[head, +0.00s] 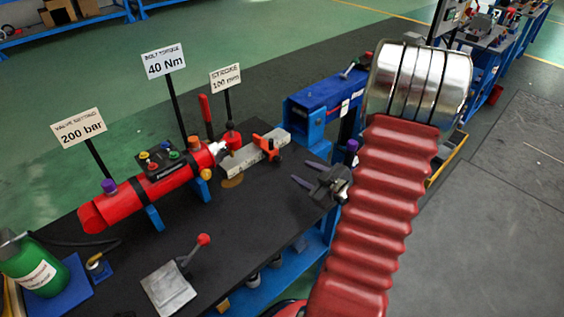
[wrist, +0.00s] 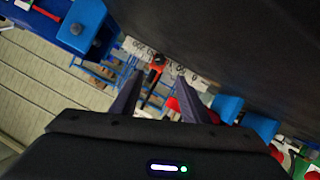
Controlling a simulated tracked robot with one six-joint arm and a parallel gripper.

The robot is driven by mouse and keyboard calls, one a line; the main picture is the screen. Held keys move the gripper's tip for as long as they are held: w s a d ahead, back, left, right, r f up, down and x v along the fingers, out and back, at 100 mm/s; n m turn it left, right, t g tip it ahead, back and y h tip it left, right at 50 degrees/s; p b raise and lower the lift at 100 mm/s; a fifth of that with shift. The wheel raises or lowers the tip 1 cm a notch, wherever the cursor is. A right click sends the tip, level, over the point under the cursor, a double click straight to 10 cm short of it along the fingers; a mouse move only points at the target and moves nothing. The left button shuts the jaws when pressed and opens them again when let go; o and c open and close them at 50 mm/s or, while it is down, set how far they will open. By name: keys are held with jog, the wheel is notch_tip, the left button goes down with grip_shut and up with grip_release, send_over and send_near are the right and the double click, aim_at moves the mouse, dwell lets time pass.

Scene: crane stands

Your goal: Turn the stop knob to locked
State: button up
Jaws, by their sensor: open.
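An orange-red knob with a short lever (head: 270,143), which looks like the stop knob, sits on a grey scale bar (head: 243,158) near the back of the black bench top. Its exact setting cannot be read. My gripper (head: 301,172) is open and empty, to the right of and nearer than the knob, with its fingers pointing left. In the wrist view the orange knob (wrist: 156,67) shows beyond and between the two fingertips (wrist: 158,80), apart from them. The scale bar's numbers (wrist: 140,48) show upside down there.
A red cylinder (head: 135,200) with coloured knobs lies left of the bar. A blue housing (head: 325,100) stands behind my gripper. A red-knobbed lever (head: 203,240) stands in front, and a green bottle (head: 35,270) at left. Signs on posts rise behind. The bench middle is clear.

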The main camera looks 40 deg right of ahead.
aim_at(280, 160)
jog(key=x, duration=1.3)
jog(key=shift+w+f, duration=0.1)
jog(key=shift+w, duration=0.2)
grip_shut()
